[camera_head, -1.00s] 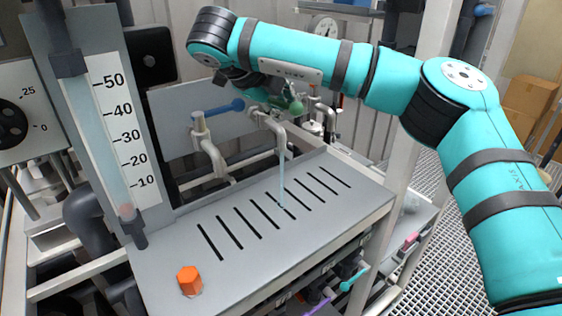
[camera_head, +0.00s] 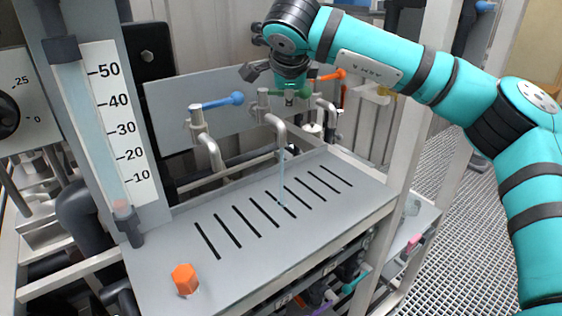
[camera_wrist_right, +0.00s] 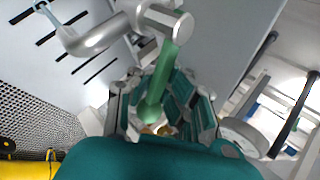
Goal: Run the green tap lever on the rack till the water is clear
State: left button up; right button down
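The green tap lever (camera_head: 296,94) sits on the middle tap (camera_head: 266,108) of the rack, pointing right and partly hidden by my right gripper. A thin, pale-blue stream of water (camera_head: 282,176) runs from that tap onto the slotted tray (camera_head: 340,212). My right gripper (camera_wrist_right: 158,98) is spread, its fingers on either side of the green lever, which also shows in the right wrist view (camera_wrist_right: 164,75). I see gaps beside the lever; whether a finger touches it is unclear. My left gripper is in neither view.
A blue-lever tap (camera_head: 220,101) stands left of the green one, an orange lever (camera_head: 328,75) to its right. An orange hexagonal piece (camera_head: 185,279) sits on the tray's front left. A graduated tube (camera_head: 96,130) stands at left. The tray's middle is clear.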

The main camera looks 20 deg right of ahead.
jog(key=w+n+y+p, duration=0.1)
jog(key=n+y, duration=0.1)
jog(key=w+n+y+p, duration=0.1)
jog(key=n+y+p, duration=0.1)
jog(key=n, duration=0.1)
jog(key=w+n+y+p, duration=0.1)
jog(key=n+y+p, duration=0.1)
jog(key=n, duration=0.1)
jog(key=shift+w+a+r, duration=0.1)
jog(key=shift+w+r, duration=0.25)
jog(key=shift+r, duration=0.05)
jog(key=c, duration=1.7)
grip_release()
jog(key=shift+s, duration=0.1)
jog(key=o, duration=0.4)
jog(key=shift+s, duration=0.2)
jog(key=shift+o, duration=0.2)
jog(key=shift+f, duration=0.1)
